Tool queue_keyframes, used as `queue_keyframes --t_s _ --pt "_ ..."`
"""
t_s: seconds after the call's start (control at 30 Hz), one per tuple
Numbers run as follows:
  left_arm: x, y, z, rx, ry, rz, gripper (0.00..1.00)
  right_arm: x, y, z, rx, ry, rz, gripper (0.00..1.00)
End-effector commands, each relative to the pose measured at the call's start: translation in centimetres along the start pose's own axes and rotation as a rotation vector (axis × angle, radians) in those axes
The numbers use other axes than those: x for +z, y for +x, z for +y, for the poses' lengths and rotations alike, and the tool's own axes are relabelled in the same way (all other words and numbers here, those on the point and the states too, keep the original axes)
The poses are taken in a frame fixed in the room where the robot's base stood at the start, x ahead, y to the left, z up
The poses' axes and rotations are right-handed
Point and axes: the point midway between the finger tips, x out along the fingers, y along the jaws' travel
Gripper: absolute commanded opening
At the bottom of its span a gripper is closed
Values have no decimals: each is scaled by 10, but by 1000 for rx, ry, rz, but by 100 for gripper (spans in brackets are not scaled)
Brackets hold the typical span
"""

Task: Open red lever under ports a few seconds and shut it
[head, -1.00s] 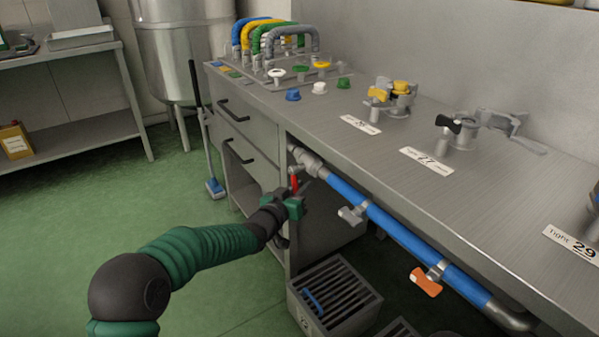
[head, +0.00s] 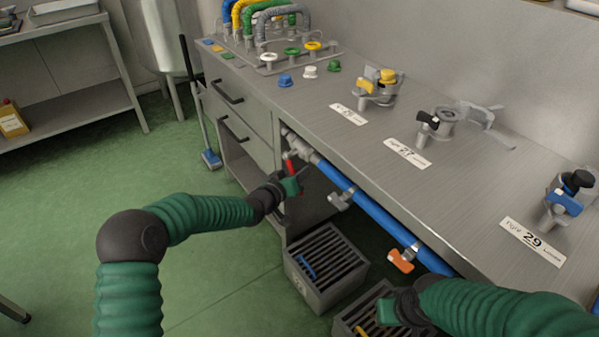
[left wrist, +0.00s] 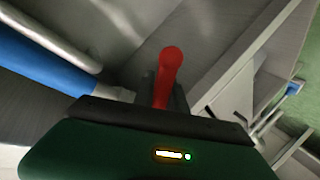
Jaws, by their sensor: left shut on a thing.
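The red lever (head: 290,166) sits on the valve at the left end of the blue pipe (head: 372,207), under the front edge of the steel bench. My left gripper (head: 294,181) is at this lever and shut on it. In the left wrist view the red lever (left wrist: 169,75) rises between the fingers, its rounded end clear of them. The fingers hide its lower part. My right gripper (head: 385,310) is low in front of the bench, over a slotted crate. Its fingertips are not clear enough to tell open from shut.
A grey lever (head: 340,201) and an orange lever (head: 401,261) hang along the same pipe. A slotted crate (head: 350,274) stands on the floor below. Numbered clamp fittings and coloured caps stand on the bench top (head: 300,110). Green floor is free at the left.

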Motion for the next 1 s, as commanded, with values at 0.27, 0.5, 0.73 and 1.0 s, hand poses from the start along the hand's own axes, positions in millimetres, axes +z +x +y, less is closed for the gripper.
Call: queue_keyframes --t_s 0.27,0.5,0.73,1.0 --pt "-2 0 -1 -2 -1 4 34 0 0 0 0 0 0 35" --pt "-1 0 0 -1 0 3 39 0 0 0 0 0 0 35" --pt "-4 -15 0 -2 0 2 39 -2 -7 0 0 0 0 35" --pt "-5 -90 1 -4 -1 1 39 -8 -34 0 0 0 0 35"
